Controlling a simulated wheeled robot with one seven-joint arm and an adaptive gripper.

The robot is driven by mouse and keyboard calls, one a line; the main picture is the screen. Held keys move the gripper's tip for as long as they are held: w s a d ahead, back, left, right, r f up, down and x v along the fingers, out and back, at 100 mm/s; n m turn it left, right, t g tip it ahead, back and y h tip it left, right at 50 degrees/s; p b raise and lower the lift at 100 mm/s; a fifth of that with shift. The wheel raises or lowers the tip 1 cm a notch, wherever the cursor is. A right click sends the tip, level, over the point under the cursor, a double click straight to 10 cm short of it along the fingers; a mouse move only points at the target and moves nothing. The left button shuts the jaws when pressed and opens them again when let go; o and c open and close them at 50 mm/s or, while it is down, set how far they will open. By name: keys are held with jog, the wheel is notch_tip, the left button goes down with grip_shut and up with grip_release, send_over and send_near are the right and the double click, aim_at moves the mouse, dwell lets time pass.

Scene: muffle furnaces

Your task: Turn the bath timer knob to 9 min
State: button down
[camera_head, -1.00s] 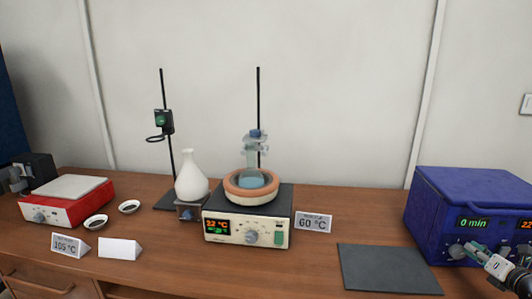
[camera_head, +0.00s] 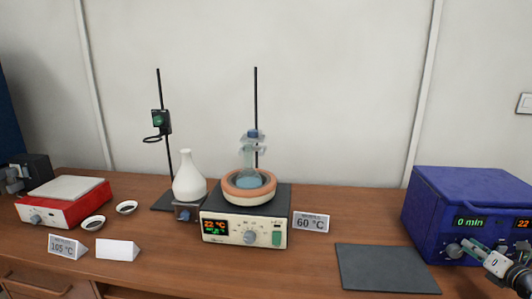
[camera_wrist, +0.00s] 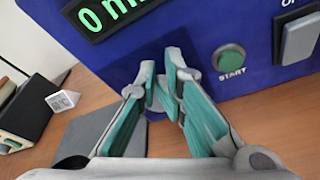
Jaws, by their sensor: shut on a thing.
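The blue bath (camera_head: 468,205) stands at the right edge of the head view. Its green display (camera_head: 469,222) reads 0 min, and part of it shows in the wrist view (camera_wrist: 105,14). The timer knob (camera_head: 454,250) is a grey round knob below the display. My gripper (camera_head: 470,246) is at the bath's front panel. In the wrist view my gripper's fingers (camera_wrist: 165,95) are closed in on the knob, which they mostly hide. The green START button (camera_wrist: 229,59) is right of the fingers, clear of them.
A dark grey mat (camera_head: 385,268) lies left of the bath on the table. A hotplate (camera_head: 244,228) with a flask and a 60 °C sign (camera_head: 311,222) stands mid-table. A red balance-like device (camera_head: 63,202) is far left. A grey switch (camera_wrist: 298,38) is right of START.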

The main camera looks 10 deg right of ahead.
jog(key=f+p+v, duration=0.1)
jog(key=p+v, duration=0.1)
jog(key=v, duration=0.4)
jog(key=shift+a+f, duration=0.2)
jog(key=shift+a, duration=0.05)
